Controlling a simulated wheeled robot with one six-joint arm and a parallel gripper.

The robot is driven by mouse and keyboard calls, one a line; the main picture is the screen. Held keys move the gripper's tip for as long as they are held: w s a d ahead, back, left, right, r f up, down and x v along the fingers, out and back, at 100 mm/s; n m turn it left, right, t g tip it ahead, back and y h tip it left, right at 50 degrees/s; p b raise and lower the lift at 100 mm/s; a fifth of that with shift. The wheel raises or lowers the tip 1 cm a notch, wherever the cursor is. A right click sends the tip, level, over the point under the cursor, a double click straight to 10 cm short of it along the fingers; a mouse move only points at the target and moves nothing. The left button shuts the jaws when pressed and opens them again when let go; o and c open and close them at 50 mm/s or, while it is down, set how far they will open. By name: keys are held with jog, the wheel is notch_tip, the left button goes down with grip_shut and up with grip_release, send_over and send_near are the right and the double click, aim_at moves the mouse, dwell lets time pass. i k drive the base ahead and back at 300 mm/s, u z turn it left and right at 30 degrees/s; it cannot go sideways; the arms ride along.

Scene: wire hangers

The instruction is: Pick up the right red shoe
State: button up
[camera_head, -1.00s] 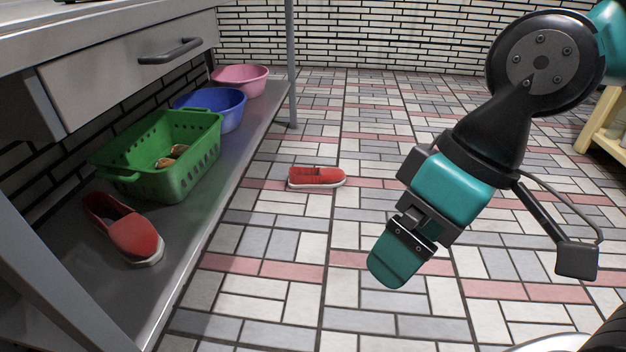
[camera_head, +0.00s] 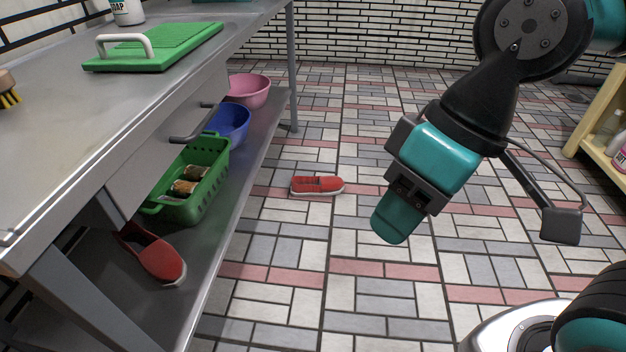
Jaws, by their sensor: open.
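One red shoe (camera_head: 317,186) with a white sole lies on the tiled floor, right of the steel table. Another red shoe (camera_head: 155,256) sits on the table's lower shelf at the near left, partly hidden by the table's top and leg. My gripper (camera_head: 392,222) hangs in the air to the right of the floor shoe and nearer to me, pointing down. It is open and empty, seen mostly from one side, and touches neither shoe.
The lower shelf (camera_head: 215,235) also holds a green basket (camera_head: 205,190) with brown items, a blue bowl (camera_head: 232,122) and a pink bowl (camera_head: 250,90). A green cutting board (camera_head: 170,48) lies on the tabletop. A wooden shelf (camera_head: 590,125) stands at right. Floor around the middle shoe is clear.

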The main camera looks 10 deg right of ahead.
aim_at(327, 185)
jog(key=i, duration=1.55)
jog(key=z, duration=0.45)
jog(key=i, duration=0.65)
jog(key=z, duration=0.15)
